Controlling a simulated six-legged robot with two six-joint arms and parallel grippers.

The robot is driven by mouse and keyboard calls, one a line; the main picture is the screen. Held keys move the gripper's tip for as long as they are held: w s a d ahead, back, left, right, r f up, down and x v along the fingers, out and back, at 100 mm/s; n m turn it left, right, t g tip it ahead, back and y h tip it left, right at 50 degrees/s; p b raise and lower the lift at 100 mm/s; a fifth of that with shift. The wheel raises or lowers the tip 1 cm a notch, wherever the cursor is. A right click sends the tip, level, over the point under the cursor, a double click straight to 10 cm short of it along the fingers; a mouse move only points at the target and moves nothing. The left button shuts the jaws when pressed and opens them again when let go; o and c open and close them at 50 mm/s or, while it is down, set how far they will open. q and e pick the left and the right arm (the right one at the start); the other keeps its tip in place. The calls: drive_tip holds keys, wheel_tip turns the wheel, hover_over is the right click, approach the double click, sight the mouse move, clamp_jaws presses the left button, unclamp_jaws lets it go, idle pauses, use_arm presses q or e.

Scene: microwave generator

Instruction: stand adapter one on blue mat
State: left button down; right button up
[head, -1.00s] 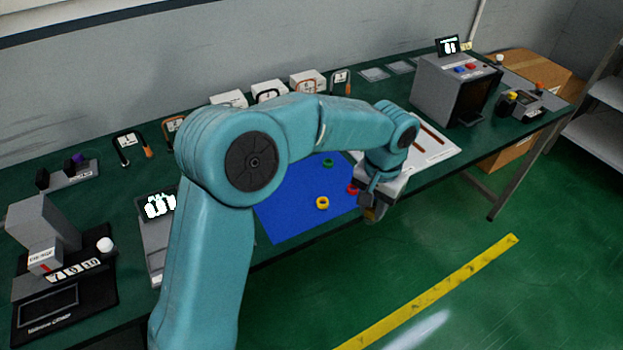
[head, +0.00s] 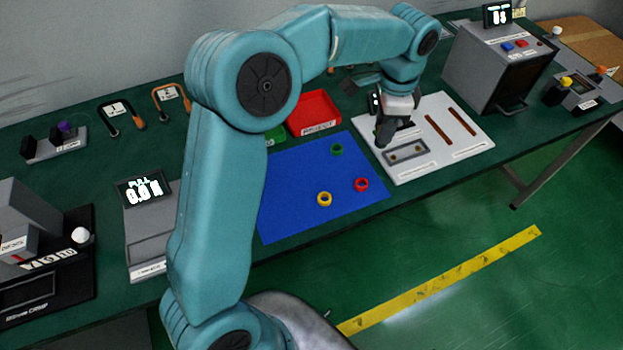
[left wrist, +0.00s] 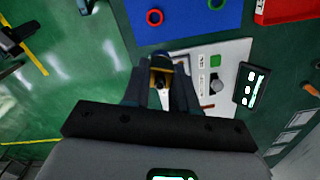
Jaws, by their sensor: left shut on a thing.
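The blue mat (head: 290,197) lies flat on the green table, with a yellow ring (head: 324,199), a red ring (head: 361,185) and a green ring (head: 337,150) on it. My left gripper (head: 383,140) is just right of the mat, over the white board, pointing down. In the left wrist view its fingers (left wrist: 161,90) are shut on a small brass-coloured part (left wrist: 160,72). The part is mostly hidden by the fingers, and I cannot read a label on it. It may be adapter one. My right gripper is not recognisable in either view.
The white board (head: 455,145) with slots lies right of the mat. A red tray (head: 314,112) stands behind the mat. A grey box (head: 495,65) stands at the back right, and a scale-like device (head: 146,235) at the left. The mat's front left is bare.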

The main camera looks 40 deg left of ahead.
use_arm(q)
drive_tip(key=s+a+r+m+b, duration=0.1)
drive_tip(key=a+r+m, duration=0.5)
drive_tip(key=m, duration=0.7)
drive_tip(key=shift+m, duration=0.3)
drive_tip(key=f, duration=1.3)
drive_tip(key=a+f, duration=0.1)
drive_tip(key=f, duration=0.6)
drive_tip(key=shift+f+b, duration=0.2)
drive_tip(key=shift+b, duration=0.2)
drive_tip(key=shift+r, duration=0.1)
use_arm(e)
drive_tip(key=shift+w+a+f, duration=0.1)
drive_tip(key=shift+w+f, duration=0.05)
drive_tip(key=shift+f, duration=0.35)
drive_tip(key=shift+w+a+f, duration=0.1)
drive_tip(key=shift+w+f, duration=0.05)
drive_tip(key=shift+f, duration=0.35)
use_arm(q)
drive_tip(key=shift+f, duration=0.25)
drive_tip(key=c, duration=0.9)
unclamp_jaws()
use_arm(e)
drive_tip(key=shift+f, duration=0.1)
